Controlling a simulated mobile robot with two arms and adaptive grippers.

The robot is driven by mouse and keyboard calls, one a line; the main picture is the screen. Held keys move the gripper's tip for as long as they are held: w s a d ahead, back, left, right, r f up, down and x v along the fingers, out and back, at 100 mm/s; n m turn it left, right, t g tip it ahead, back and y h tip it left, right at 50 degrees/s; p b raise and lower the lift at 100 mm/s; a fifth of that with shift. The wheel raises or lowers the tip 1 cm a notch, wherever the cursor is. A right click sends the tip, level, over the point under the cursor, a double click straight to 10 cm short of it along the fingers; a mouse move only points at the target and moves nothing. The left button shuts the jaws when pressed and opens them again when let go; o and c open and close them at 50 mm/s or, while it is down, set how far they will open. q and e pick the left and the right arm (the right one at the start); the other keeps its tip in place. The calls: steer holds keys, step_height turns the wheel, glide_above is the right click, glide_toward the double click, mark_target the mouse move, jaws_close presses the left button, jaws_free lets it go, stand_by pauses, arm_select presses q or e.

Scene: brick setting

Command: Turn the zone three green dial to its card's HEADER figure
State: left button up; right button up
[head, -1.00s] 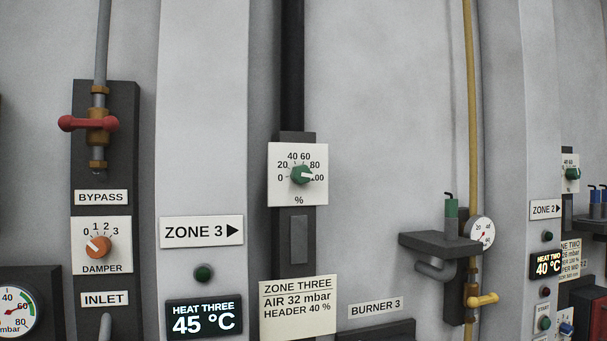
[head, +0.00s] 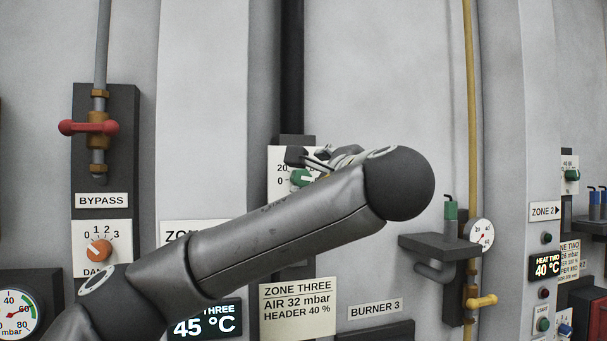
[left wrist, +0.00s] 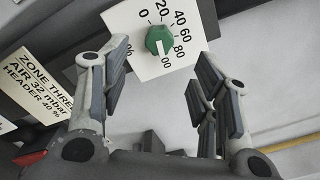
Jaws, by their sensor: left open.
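The green dial (head: 301,178) sits on a white scale plate marked 0 to 100 %, partly hidden by my left arm. In the left wrist view the dial (left wrist: 157,40) shows clearly, its white mark pointing close to the 100 end. The zone three card (head: 297,308) reads AIR 32 mbar and HEADER 40 %; the card (left wrist: 38,83) also shows at the left of the wrist view. My left gripper (head: 316,160) is open and empty in front of the plate. In the wrist view its fingers (left wrist: 160,68) are spread wide, with the dial beyond them, apparently untouched.
An orange DAMPER dial (head: 99,250) and a red-handled valve (head: 89,126) are at the left. A dark shelf (head: 437,244) with a green object, a gauge (head: 482,234) and a yellow pipe (head: 470,100) stand to the right. Wall between plate and shelf is clear.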

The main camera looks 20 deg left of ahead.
mark_target(302, 178)
arm_select(q)
steer(key=p+x, duration=0.4)
steer(key=x, duration=0.3)
steer(key=shift+w+a+r, duration=0.15)
steer(key=shift+w+a, duration=0.05)
steer(key=shift+a, duration=0.1)
steer(key=shift+w+a+f+p, duration=0.2)
steer(key=shift+w+a+p, duration=0.1)
steer(key=shift+w, duration=0.4)
